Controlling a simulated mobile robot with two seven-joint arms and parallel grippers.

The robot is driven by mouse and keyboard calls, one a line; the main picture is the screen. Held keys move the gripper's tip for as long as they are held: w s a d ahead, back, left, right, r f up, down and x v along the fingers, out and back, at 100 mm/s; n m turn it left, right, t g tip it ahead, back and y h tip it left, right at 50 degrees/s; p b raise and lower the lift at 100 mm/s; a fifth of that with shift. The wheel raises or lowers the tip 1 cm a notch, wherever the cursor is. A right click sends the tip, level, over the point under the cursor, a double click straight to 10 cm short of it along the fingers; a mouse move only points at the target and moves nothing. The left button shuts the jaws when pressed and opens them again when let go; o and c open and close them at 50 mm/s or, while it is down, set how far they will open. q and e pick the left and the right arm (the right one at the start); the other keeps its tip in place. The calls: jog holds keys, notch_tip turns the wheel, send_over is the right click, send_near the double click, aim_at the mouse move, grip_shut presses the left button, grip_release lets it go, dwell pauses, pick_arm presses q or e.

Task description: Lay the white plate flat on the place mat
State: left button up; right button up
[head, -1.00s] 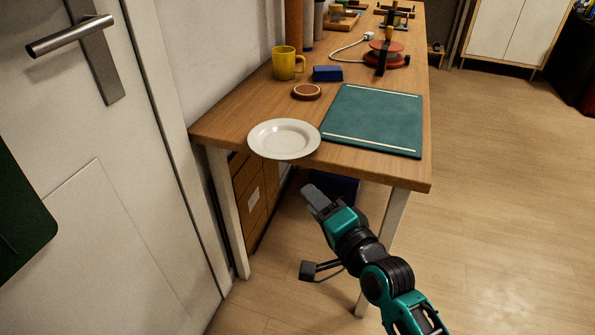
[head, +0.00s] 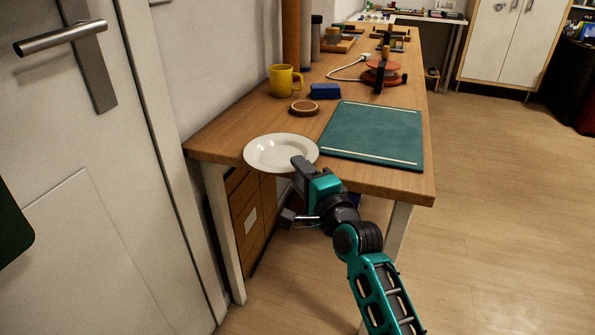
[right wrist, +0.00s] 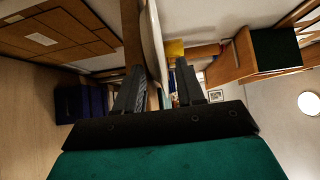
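The white plate (head: 281,152) lies flat at the near left corner of the wooden table, its near rim over the front edge. The teal place mat (head: 372,134), with a pale stripe along its near and far edges, lies just right of it. My right gripper (head: 298,166) is at the plate's near right rim. In the right wrist view its two fingers (right wrist: 159,88) are apart, with the plate (right wrist: 152,40) seen edge-on between them. I cannot tell whether either finger touches it. My left gripper is not in view.
A brown round coaster (head: 304,108), a blue block (head: 325,91) and a yellow mug (head: 284,81) stand behind the plate. A red round device (head: 381,75) with a cable is farther back. A white door (head: 80,200) is close on the left; open floor (head: 500,190) lies right.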

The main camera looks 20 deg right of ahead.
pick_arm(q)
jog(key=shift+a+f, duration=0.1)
pick_arm(e)
jog(key=shift+w+a, duration=0.1)
jog(key=shift+w, duration=0.3)
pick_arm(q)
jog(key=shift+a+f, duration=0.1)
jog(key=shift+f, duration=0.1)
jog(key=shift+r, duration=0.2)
pick_arm(e)
grip_shut()
dwell(0.5)
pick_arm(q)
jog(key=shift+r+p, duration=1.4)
pick_arm(e)
jog(key=shift+r, duration=1.25)
